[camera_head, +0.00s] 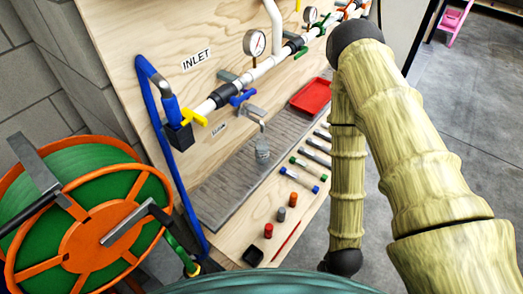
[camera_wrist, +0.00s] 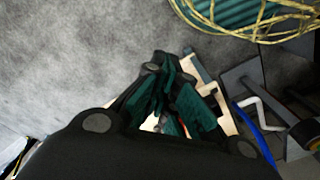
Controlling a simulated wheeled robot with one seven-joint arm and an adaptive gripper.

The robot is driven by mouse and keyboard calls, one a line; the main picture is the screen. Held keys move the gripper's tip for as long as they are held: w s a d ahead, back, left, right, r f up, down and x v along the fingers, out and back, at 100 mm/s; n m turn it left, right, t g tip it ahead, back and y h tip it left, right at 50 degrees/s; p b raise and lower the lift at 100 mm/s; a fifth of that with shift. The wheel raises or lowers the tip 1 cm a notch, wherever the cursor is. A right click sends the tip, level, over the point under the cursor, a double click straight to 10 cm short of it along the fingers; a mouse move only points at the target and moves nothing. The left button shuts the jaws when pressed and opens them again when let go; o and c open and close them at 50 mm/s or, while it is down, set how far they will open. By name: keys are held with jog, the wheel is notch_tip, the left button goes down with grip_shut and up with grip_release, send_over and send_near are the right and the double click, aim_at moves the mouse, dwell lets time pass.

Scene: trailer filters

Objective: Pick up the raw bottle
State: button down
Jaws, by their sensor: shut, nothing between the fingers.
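No bottle with a readable "raw" label shows. A small grey, bottle-like container (camera_head: 263,153) stands on the ribbed grey tray (camera_head: 225,190) below a tap in the head view; I cannot tell whether it is the raw bottle. My gripper (camera_wrist: 174,88), dark with green finger pads, is shut and empty in the wrist view. In the head view my arm hangs down at the right, and its dark lower end is partly cut off behind my body. The gripper is apart from the grey container, to its lower right in the head view.
Small red (camera_head: 268,230), grey (camera_head: 281,214) and brown (camera_head: 293,199) cylinders stand on the wooden bench, beside several colour-ended tubes (camera_head: 305,175). A red tray (camera_head: 311,96) lies farther back. Pipes and gauges line the board. An orange-green hose reel (camera_head: 88,240) stands left.

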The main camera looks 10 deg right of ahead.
jog(key=c, duration=2.2)
grip_release()
jog(key=o, duration=0.3)
jog(key=shift+w, duration=0.15)
jog(key=o, duration=1.4)
jog(key=shift+n+t+y, duration=0.3)
jog(key=shift+n+t, duration=0.4)
jog(key=shift+n, duration=0.2)
jog(key=w+a, duration=0.1)
jog(key=w, duration=0.3)
jog(key=w+b, duration=0.1)
jog(key=w, duration=0.4)
jog(key=w+a+f+b, duration=0.1)
jog(key=w, duration=0.4)
jog(key=shift+w+a, duration=0.15)
jog(key=shift+a, duration=0.15)
jog(key=shift+c, duration=0.2)
jog(key=n+t+y+b, duration=0.3)
jog(key=n+b, duration=0.2)
jog(key=n, duration=0.1)
send_near(263, 139)
jog(key=shift+p+x, duration=0.7)
jog(key=shift+x, duration=1.95)
jog(key=shift+p+x, duration=1)
jog(key=shift+x, duration=1.65)
